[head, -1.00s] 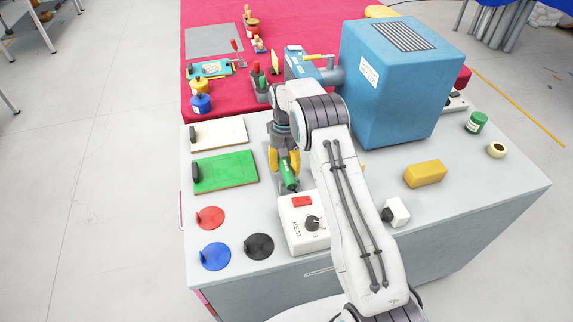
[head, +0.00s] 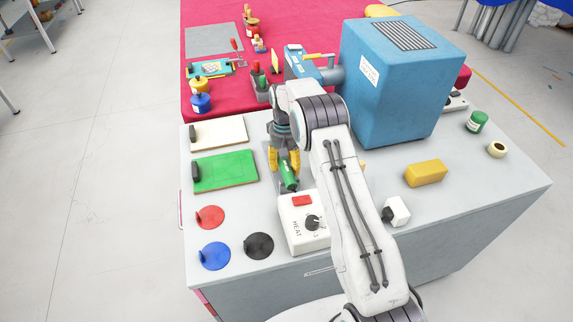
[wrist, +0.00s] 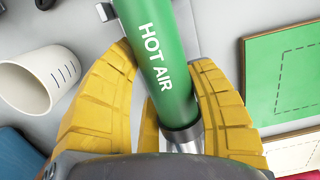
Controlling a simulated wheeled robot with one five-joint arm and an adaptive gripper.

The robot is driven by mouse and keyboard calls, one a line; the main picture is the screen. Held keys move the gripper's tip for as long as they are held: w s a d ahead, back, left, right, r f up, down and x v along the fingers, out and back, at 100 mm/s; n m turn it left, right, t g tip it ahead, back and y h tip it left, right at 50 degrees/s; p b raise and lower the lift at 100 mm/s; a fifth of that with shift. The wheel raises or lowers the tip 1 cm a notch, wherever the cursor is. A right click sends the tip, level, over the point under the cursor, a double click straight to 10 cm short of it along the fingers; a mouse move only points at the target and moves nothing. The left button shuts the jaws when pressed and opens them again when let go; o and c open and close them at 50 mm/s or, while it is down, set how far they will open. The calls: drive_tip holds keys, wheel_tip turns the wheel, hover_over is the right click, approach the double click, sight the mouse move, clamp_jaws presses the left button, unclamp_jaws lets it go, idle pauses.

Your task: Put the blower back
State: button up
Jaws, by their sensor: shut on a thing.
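The blower is a green tube marked HOT AIR (wrist: 160,75) with a silver metal nozzle. My gripper (wrist: 160,60) has its yellow fingers shut around the green tube in the wrist view. In the head view the blower (head: 289,177) shows below the yellow fingers of my gripper (head: 284,160), tilted, over the grey bench just behind the white HEAT box (head: 303,232). Its upper part is hidden by the fingers. I cannot tell whether it touches the bench or a stand.
A green board (head: 225,171) and a white board (head: 218,133) lie left. Red, blue and black discs lie at the front left. A blue cabinet (head: 395,90) stands behind right of my arm. A white cup (wrist: 38,88) shows in the wrist view. A yellow block (head: 425,173) lies right.

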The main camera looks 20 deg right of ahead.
drive_tip(key=o, duration=1.7)
drive_tip(key=shift+c, duration=0.2)
drive_tip(key=shift+r, duration=0.2)
drive_tip(key=shift+r+p, duration=1.8)
drive_tip(key=shift+r, duration=1.05)
drive_tip(key=shift+r, duration=0.1)
drive_tip(key=s+r+t, duration=0.2)
drive_tip(key=s+r, duration=0.5)
drive_tip(key=r, duration=0.4)
drive_tip(key=s+r+t, duration=0.1)
drive_tip(key=s+r, duration=0.7)
drive_tip(key=r, duration=0.3)
drive_tip(key=s+t, duration=0.2)
drive_tip(key=s, duration=1.8)
drive_tip(key=shift+t, duration=0.4)
